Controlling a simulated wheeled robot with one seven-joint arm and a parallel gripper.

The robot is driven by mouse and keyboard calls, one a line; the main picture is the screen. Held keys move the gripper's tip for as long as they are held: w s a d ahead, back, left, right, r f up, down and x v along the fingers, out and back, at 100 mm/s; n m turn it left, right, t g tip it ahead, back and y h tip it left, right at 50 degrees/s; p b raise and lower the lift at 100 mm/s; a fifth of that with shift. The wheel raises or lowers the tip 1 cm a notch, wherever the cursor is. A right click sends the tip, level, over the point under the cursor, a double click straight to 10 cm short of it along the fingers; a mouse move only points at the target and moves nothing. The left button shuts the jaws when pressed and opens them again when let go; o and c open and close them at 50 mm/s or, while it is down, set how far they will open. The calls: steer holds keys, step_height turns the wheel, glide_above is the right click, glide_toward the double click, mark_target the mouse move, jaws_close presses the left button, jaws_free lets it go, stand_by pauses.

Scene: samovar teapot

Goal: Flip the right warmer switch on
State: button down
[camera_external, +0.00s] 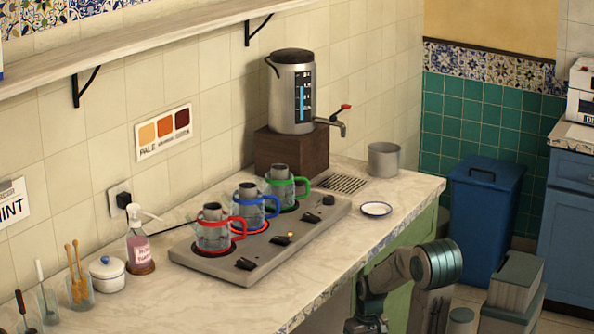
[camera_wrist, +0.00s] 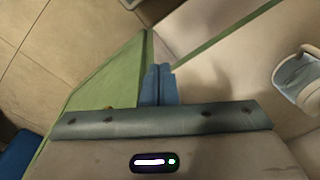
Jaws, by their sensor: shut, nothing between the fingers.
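The right warmer switch (camera_external: 311,217) sits in front of the green-handled pot (camera_external: 281,190). The middle switch (camera_external: 281,240) has a small orange light glowing beside it, in front of the blue-handled pot (camera_external: 246,207). The left switch (camera_external: 245,264) is in front of the red-handled pot (camera_external: 213,234). My gripper (camera_wrist: 158,84) shows in the wrist view with its bluish fingers together and empty. In the external view my arm is at the counter's front edge, apart from the switches; its fingers cannot be made out.
A round dark knob (camera_external: 328,200) is at the warmer's right end. A small saucer (camera_external: 376,209), a metal cup (camera_external: 384,159) and the samovar (camera_external: 292,95) stand farther right. A pump bottle (camera_external: 139,247) and a sugar bowl (camera_external: 107,273) stand left. The front counter strip is clear.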

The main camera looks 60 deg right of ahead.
steer(key=s+d+r+m+p, duration=0.4)
steer(key=s+d+r+p, duration=0.2)
steer(key=d+r+p, duration=0.4)
steer(key=w+d+r+m+t+h+p, duration=0.1)
steer(key=w+d+r+m+p, duration=0.2)
steer(key=d+r+p, duration=0.5)
steer(key=w+d+r+m+h+p, duration=0.2)
steer(key=w+r+m+p, duration=0.1)
steer(key=r, duration=0.9)
steer(key=w+d+r+m+t+h+p, duration=0.1)
steer(key=w+d+r+m+p, duration=0.2)
steer(key=d+r+p, duration=0.5)
steer(key=w+a+r+m+t+p, duration=0.15)
steer(key=w+a+r+p, duration=0.25)
steer(key=w+r+p, duration=0.6)
steer(key=w+a+n+g+y, duration=0.1)
steer(key=w+a+y, duration=0.1)
steer(key=a, duration=0.5)
steer(key=w+a+n+g+y, duration=0.1)
steer(key=w+a+n+y, duration=0.1)
steer(key=w+a, duration=0.3)
steer(key=shift+w+a+f+p, duration=0.3)
steer(key=shift+a+p, duration=0.15)
steer(key=shift+a, duration=0.5)
